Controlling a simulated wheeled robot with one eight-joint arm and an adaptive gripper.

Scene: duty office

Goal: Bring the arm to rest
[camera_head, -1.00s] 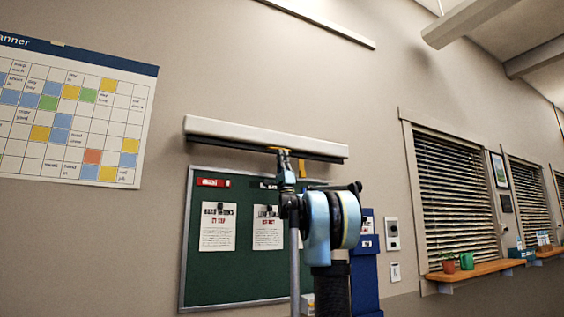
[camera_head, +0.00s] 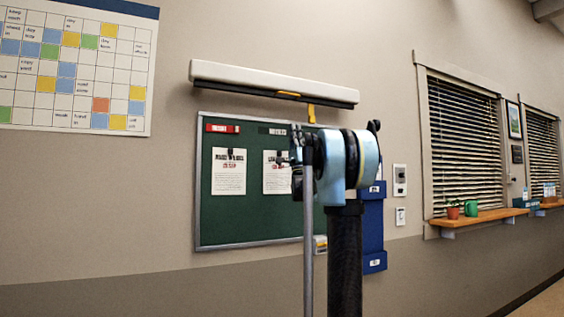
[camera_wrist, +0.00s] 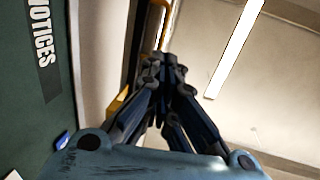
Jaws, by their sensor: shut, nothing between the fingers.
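My arm stands in front of the green notice board (camera_head: 222,215) in the head view, with its blue-and-black wrist over the board's right part. My gripper (camera_head: 291,160) is small and partly hidden by the wrist there. In the wrist view the fingers of my gripper (camera_wrist: 170,72) come together, with nothing seen between them. The fingers appear in front of the board's edge and the white housing. Whether they touch anything is hard to tell.
A long white housing (camera_head: 270,80) with a dark lower edge hangs above the board, with a yellow strap (camera_head: 311,113) below it. A blue wall holder (camera_head: 373,225) is right of my arm. A shelf (camera_head: 480,217) with pots sits under the window. A planner (camera_head: 75,65) hangs left.

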